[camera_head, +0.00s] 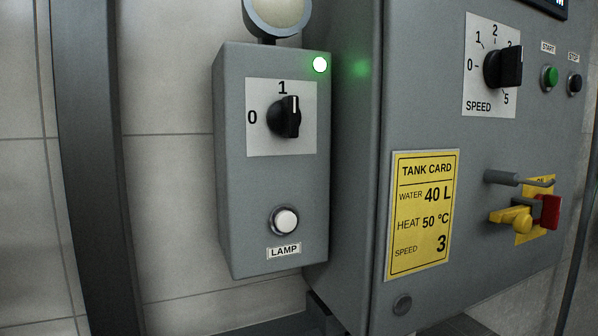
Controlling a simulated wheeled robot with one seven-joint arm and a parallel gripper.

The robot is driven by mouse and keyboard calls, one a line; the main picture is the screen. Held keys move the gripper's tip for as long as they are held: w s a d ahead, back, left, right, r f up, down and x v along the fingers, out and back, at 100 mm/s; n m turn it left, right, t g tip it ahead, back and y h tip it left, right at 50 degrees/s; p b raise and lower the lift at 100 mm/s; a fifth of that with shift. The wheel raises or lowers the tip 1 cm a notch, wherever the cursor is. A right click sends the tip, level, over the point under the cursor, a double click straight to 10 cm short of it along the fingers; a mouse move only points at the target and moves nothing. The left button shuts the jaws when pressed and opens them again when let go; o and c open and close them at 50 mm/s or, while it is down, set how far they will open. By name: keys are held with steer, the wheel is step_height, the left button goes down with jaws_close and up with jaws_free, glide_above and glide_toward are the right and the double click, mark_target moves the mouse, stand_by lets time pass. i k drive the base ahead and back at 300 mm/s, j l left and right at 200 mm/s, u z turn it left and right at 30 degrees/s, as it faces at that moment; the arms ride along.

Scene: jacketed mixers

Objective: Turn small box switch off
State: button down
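The small box (235,190) is a grey wall box left of the large cabinet. Its switch (289,118) is a black rotary knob on a pale plate (264,145) marked 0 at the left and 1 at the top. The knob's grip stands upright, with its light mark at the top, toward the 1. A green light (320,65) at the box's upper right corner is lit. A white push button (286,220) sits lower on the box above a LAMP label (284,251). My gripper is not in view.
The large grey cabinet (350,200) stands close at the right. It bears a SPEED knob (503,66), START (550,78) and STOP (575,84) buttons, a yellow tank card (421,214) and a protruding red handle (548,211). A round lamp (277,12) tops the small box.

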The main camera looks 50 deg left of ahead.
mark_target(283, 117)
steer(key=u, duration=1.9)
